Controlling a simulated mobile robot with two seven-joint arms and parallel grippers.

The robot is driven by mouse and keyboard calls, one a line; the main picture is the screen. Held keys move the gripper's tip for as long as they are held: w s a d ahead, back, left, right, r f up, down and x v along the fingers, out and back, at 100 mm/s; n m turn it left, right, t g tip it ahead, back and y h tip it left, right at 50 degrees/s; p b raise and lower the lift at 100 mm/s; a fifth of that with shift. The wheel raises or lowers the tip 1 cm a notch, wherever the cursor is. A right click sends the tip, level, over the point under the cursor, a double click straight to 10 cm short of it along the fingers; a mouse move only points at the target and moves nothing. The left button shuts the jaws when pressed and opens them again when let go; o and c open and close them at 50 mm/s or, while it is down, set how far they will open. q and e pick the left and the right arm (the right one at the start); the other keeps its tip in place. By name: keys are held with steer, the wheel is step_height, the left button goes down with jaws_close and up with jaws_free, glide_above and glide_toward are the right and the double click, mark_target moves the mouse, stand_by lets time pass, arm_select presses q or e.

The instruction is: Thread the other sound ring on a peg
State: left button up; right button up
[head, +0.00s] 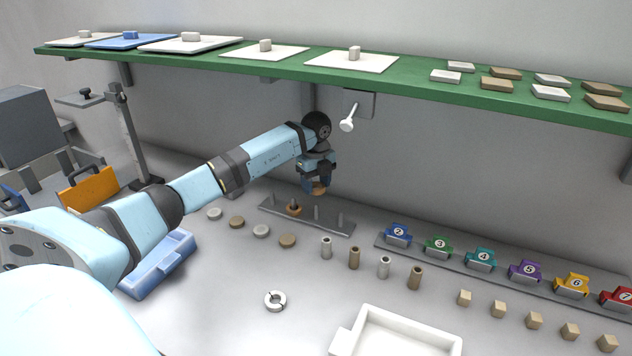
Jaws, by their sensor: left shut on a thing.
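My left gripper (318,186) is shut on a tan-orange ring (319,190), which it mostly covers. It holds the ring above the dark peg rack (335,228), close over an upright bare peg (316,212). I cannot tell whether the ring touches that peg. Another tan-orange ring (294,211) sits around a peg to the left on the same rack. A further peg (340,219) on the right is bare. A grey ring with a gap in it (275,301) lies on the table in front. My right gripper is out of view.
A green shelf (412,83) with plates and blocks runs above the rack. A white peg (348,124) juts from the wall. Round discs (261,231), cylinders (354,258) and numbered holders (437,248) stand nearby. A white tray (455,346) is in front.

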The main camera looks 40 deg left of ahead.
arm_select(q)
steer(key=shift+f, duration=0.1)
steer(key=shift+f, duration=0.15)
steer(key=shift+f+b, duration=0.5)
steer(key=shift+f, duration=0.85)
steer(key=shift+f+b, duration=0.8)
steer(key=shift+f, duration=1.4)
steer(key=o, duration=1)
